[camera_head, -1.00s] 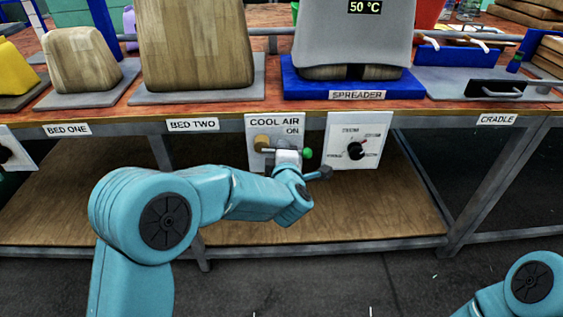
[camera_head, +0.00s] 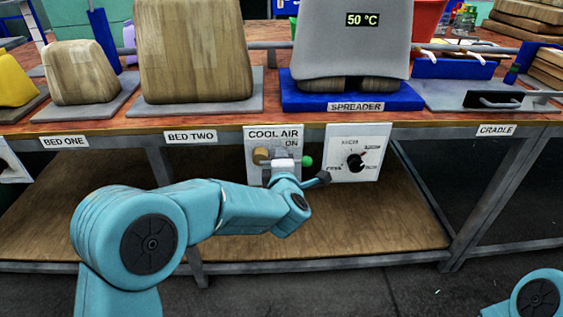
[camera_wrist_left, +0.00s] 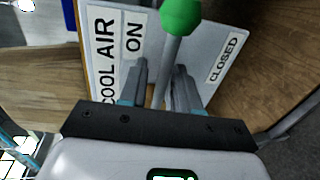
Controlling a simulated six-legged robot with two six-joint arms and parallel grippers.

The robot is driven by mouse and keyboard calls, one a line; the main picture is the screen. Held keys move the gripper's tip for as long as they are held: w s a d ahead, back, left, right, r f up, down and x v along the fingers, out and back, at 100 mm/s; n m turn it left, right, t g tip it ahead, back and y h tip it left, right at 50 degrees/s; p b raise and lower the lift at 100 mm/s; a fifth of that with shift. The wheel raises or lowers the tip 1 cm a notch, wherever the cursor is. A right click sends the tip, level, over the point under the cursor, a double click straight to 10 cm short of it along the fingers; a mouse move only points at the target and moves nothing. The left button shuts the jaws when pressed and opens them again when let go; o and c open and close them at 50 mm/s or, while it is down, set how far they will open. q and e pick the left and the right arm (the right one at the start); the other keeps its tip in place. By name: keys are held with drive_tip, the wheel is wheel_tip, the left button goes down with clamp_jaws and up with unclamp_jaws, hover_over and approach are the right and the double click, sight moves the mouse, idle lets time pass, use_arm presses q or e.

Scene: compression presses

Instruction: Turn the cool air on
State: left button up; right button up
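The white COOL AIR panel (camera_head: 258,178) hangs under the table's front edge, with a brass valve (camera_head: 261,155) and a lever with a green ball end (camera_head: 308,161) pointing right. The word ON is printed above the lever. In the left wrist view the lever's rod (camera_wrist_left: 168,60) runs between the two fingers of my left gripper (camera_wrist_left: 160,72), which stand apart. The green ball (camera_wrist_left: 181,14) is beyond the fingertips, and a CLOSED label (camera_wrist_left: 226,57) shows to their right. My left gripper (camera_head: 283,164) partly hides the panel in the head view. My right gripper is out of view.
A white dial panel (camera_head: 342,170) hangs just right of the cool air panel. Above are the table edge (camera_head: 220,125), a grey press on the blue SPREADER base (camera_head: 300,102) and wooden blocks (camera_head: 195,60). A wooden lower shelf (camera_head: 350,228) lies below.

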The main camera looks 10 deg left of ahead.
use_arm(q)
drive_tip(key=p+v, duration=0.2)
drive_tip(key=v, duration=1.4)
drive_tip(key=shift+s, duration=0.2)
